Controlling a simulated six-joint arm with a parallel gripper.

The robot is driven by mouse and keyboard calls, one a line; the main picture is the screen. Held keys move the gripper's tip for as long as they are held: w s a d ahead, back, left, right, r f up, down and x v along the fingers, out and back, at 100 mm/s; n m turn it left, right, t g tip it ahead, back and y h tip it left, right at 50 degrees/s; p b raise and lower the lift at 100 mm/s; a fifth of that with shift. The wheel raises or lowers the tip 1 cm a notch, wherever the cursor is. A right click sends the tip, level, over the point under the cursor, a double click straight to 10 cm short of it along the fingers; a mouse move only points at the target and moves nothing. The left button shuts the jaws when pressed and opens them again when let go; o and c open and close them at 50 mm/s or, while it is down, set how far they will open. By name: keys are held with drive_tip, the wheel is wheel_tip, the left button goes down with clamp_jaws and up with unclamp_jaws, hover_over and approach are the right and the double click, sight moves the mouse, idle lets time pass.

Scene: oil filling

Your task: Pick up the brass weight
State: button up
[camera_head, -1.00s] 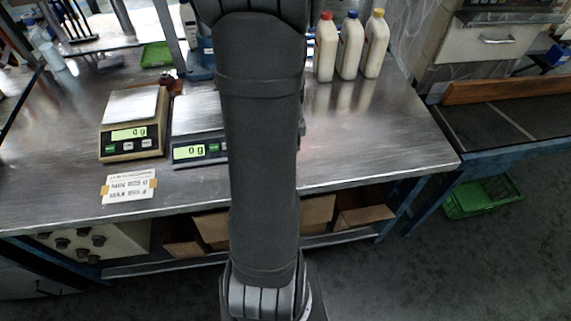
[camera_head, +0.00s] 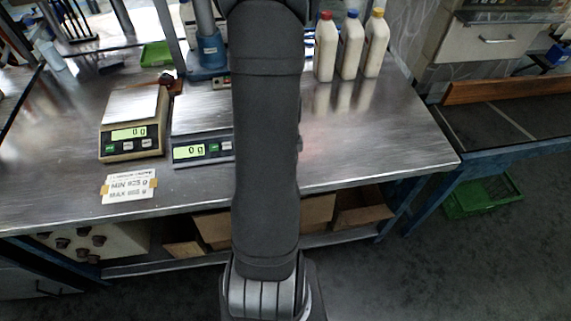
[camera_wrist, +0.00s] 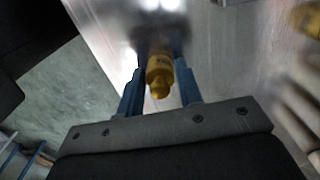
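The brass weight (camera_wrist: 159,74) shows in the wrist view between the two blue fingers of my gripper (camera_wrist: 161,72). The fingers lie close against its sides, and its narrow knob points toward the camera. It looks sharper than the blurred background, and the gripper appears shut on it. In the head view my arm hides the weight and the gripper.
Two scales, a gold one (camera_head: 134,143) and a grey one (camera_head: 202,151), stand on the steel table (camera_head: 390,150) left of my arm. Three capped bottles (camera_head: 349,50) stand behind at right. A label card (camera_head: 129,186) lies in front. The table's right part is clear.

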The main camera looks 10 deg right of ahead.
clamp_jaws()
drive_tip(key=shift+r, duration=0.15)
drive_tip(key=shift+r, duration=0.55)
drive_tip(key=r, duration=0.2)
drive_tip(key=d+r, duration=0.1)
drive_tip(key=shift+s+r, duration=0.25)
drive_tip(key=shift+s, duration=0.1)
drive_tip(key=s+d+r, duration=0.6)
drive_tip(key=s+d, duration=0.1)
drive_tip(key=shift+s+d, duration=0.15)
drive_tip(key=shift+s, duration=0.05)
